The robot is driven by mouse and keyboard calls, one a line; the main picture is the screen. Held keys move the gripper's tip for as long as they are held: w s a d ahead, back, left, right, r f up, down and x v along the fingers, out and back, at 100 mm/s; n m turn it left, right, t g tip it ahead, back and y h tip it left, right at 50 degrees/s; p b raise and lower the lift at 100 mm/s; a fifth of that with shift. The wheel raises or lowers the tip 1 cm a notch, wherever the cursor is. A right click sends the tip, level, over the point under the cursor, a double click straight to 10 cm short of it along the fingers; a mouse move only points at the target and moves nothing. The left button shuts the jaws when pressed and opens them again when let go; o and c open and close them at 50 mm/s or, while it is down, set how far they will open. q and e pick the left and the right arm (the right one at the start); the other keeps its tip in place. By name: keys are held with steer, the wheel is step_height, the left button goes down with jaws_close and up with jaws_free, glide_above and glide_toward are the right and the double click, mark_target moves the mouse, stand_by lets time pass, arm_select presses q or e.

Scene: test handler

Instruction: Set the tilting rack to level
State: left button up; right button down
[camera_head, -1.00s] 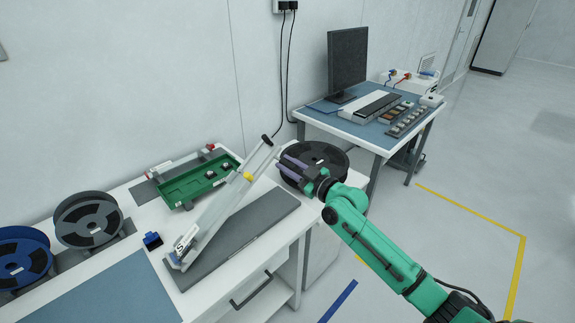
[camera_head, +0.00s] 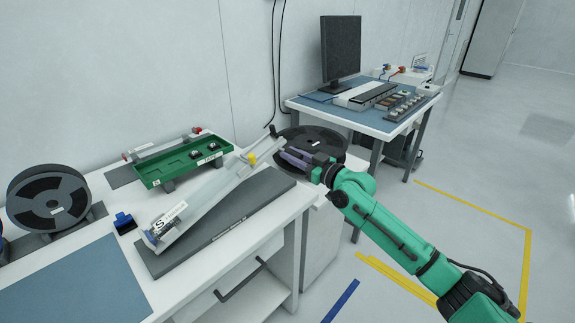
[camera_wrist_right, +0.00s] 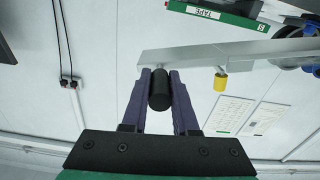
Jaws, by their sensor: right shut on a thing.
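The tilting rack (camera_head: 200,195) is a long pale grey rail on a dark grey base plate (camera_head: 225,222) at the bench's front. Its near-left end rests low at the base, and its far-right end is raised, so it is tilted. A yellow knob (camera_head: 252,159) sits near the raised end; it also shows in the wrist view (camera_wrist_right: 220,82). My right gripper (camera_head: 284,153) is at the raised end. In the wrist view its purple fingers (camera_wrist_right: 160,85) are shut on a black cylindrical handle (camera_wrist_right: 160,92) at the rail's end. My left gripper is not in view.
A green tray (camera_head: 160,172) stands behind the rack. A blue clip-like block (camera_head: 124,221) and a dark reel (camera_head: 48,200) are to the left. Another dark reel (camera_head: 325,142) lies beyond my right gripper. A second table with a monitor (camera_head: 341,50) stands behind.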

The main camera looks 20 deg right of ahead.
mark_target(296, 194)
steer(key=f+b, duration=0.3)
steer(key=d+f+m+b, duration=0.1)
steer(key=f+b, duration=0.3)
steer(key=f+m+b, duration=0.1)
steer(key=f+b, duration=0.2)
steer(key=f, duration=0.1)
steer(key=shift+w+d+b, duration=0.25)
steer(key=shift+b, duration=0.15)
steer(key=shift+f+b, duration=0.55)
steer(key=shift+b, duration=0.15)
steer(key=shift+a, duration=0.1)
steer(key=shift+f, duration=0.2)
steer(key=c, duration=0.7)
jaws_free()
steer(key=shift+r, duration=0.1)
